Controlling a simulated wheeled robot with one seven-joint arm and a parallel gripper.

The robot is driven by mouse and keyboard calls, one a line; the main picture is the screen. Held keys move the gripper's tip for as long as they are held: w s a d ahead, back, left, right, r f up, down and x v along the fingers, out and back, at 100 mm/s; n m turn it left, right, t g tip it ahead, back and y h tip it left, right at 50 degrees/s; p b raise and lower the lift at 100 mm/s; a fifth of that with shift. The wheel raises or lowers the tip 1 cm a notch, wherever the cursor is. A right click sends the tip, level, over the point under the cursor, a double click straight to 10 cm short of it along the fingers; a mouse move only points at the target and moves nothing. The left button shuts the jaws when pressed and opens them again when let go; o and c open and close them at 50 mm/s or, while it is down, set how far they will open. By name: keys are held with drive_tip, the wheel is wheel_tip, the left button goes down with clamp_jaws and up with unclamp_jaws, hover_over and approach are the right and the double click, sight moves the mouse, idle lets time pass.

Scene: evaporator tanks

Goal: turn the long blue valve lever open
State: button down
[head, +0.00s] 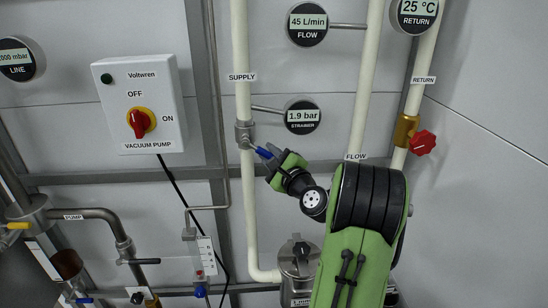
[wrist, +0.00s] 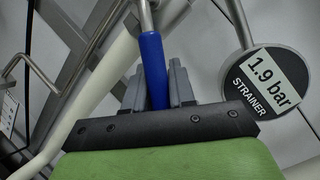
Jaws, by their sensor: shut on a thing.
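The long blue valve lever (head: 263,152) is on a valve (head: 244,133) in the cream supply pipe (head: 250,200). In the head view it points right and slightly down from the valve, across the pipe line. My gripper (head: 272,153) is shut on the lever's blue handle, coming from the lower right. In the wrist view the blue handle (wrist: 153,62) stands between the two grey fingers of my gripper (wrist: 157,88). The handle's outer end is hidden between the fingers.
A 1.9 bar strainer gauge (head: 303,117) is just right of the lever and close to my gripper in the wrist view. The flow pipe (head: 366,80) and a red valve knob (head: 423,143) are farther right. A vacuum pump switch box (head: 140,100) is left.

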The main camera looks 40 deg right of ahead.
drive_tip(key=shift+w+a+f+m+t+h+b, duration=0.3)
drive_tip(key=shift+f+m+b, duration=0.2)
drive_tip(key=shift+m, duration=0.4)
drive_tip(key=shift+w+a+f+m+t+h+b, duration=0.25)
drive_tip(key=shift+a+f+m+h+b, duration=0.2)
drive_tip(key=shift+m, duration=0.45)
drive_tip(key=shift+d, duration=0.1)
drive_tip(key=c, duration=1)
unclamp_jaws()
drive_tip(key=shift+c, duration=0.2)
drive_tip(key=b+v, duration=1.1)
drive_tip(key=v, duration=0.4)
drive_tip(key=shift+s+b, duration=0.3)
